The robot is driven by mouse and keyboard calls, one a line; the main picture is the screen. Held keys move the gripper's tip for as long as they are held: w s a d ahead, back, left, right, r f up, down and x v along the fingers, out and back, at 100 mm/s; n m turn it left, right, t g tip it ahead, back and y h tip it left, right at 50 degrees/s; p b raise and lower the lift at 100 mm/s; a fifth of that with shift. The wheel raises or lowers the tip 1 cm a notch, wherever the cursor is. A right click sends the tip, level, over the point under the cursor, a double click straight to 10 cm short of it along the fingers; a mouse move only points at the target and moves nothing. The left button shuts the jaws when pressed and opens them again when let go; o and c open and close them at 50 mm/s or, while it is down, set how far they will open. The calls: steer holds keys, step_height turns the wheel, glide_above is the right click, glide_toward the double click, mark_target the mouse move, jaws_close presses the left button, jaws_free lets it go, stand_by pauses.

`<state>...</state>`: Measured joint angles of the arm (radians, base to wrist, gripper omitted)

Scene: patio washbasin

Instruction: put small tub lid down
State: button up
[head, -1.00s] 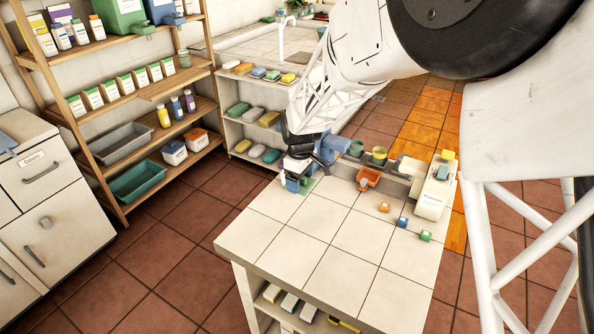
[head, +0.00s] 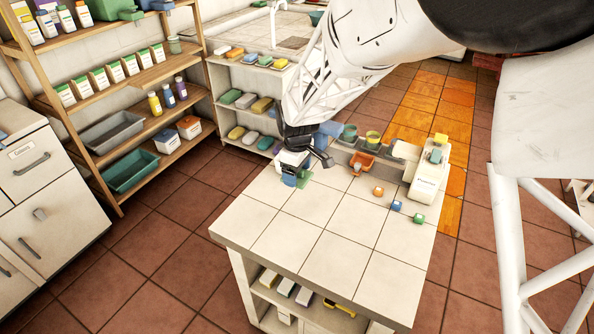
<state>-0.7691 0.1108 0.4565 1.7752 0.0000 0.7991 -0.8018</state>
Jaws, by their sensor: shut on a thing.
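My gripper (head: 289,180) is at the far left corner of the tiled worktop (head: 300,232), pointing down, with its blue fingertips close to the surface. It is shut on the small tub lid, which is small and largely hidden by the fingers. A flat green piece (head: 304,179) shows just right of the fingertips; I cannot tell whether it is the lid or something lying on the worktop. I cannot tell whether the held lid touches the tiles.
The front and middle tiles are clear. White tubs (head: 170,142) stand on the wooden shelf at left.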

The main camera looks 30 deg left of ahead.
steer(key=w+d+f, duration=0.1)
steer(key=d+f, duration=0.1)
steer(key=d, duration=0.1)
steer(key=d+f, duration=0.1)
steer(key=d, duration=0.2)
steer(key=w+d+f, duration=0.1)
steer(key=d+f, duration=0.1)
steer(key=d, duration=0.1)
steer(key=shift+w+d+f, duration=0.25)
steer(key=shift+w+f, duration=0.05)
steer(key=shift+f, duration=0.05)
glide_above(319, 175)
steer(key=shift+w+a+f, duration=0.1)
steer(key=shift+f, duration=0.65)
stand_by(0.3)
steer(key=shift+f, duration=0.1)
steer(key=shift+f, duration=1.7)
steer(key=shift+f, duration=0.1)
